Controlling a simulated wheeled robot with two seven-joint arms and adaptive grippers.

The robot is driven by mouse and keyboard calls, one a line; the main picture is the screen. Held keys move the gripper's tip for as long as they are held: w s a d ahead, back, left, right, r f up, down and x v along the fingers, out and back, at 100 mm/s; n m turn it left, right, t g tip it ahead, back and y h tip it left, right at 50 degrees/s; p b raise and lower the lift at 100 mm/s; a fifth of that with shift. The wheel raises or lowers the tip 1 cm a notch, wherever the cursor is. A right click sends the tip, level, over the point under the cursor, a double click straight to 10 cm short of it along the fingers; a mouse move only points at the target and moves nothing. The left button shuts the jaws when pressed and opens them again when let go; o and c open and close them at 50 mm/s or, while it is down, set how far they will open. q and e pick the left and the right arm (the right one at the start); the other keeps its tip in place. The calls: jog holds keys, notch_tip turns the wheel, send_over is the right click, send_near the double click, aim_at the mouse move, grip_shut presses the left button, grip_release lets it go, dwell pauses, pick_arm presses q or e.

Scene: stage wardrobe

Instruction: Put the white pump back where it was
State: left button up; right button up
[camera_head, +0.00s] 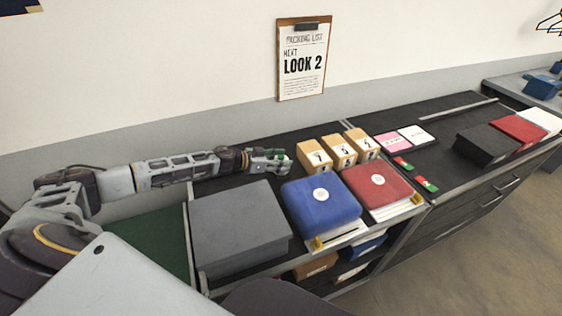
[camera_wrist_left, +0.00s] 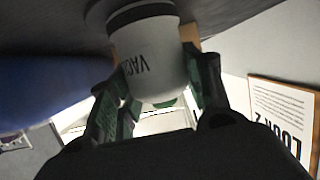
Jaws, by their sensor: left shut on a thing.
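My left gripper (camera_head: 278,158) reaches across the back of the black counter, beside the wooden number blocks and behind the blue box. In the left wrist view, the left gripper (camera_wrist_left: 160,95) is shut on the white pump (camera_wrist_left: 150,58), a white cylinder with a dark band and dark lettering that starts "VAC". The pump's banded end is close to a dark surface; I cannot tell whether it touches. In the head view, the pump is mostly hidden by the fingers. My right gripper is not in view.
Wooden number blocks (camera_head: 340,152) stand right of the gripper. A grey box (camera_head: 240,222), a blue box (camera_head: 320,205) and a red box (camera_head: 378,185) line the front. Pink (camera_head: 388,143) and white cards lie further right. A packing list (camera_head: 303,60) hangs on the wall.

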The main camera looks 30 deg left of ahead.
pick_arm(q)
jog(key=o, duration=1.4)
jog(key=shift+f, duration=0.1)
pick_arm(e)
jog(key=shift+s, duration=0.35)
